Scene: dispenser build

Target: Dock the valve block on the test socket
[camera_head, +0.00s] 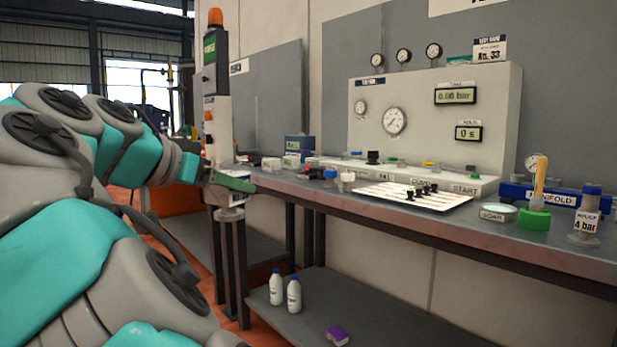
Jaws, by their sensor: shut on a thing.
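My gripper (236,184) is at the left end of the bench, with its green finger reaching right. It is shut on a small grey block (222,197), which looks like the valve block. Gripper and arm partly hide the block. Just under it is a round grey flange (230,214) on top of a post, which may be the test socket. I cannot tell whether block and flange touch or a small gap is left between them.
The bench (380,204) runs right from my gripper. A signal-light column (209,95) stands behind my gripper. White bottles (276,288) stand on the lower shelf.

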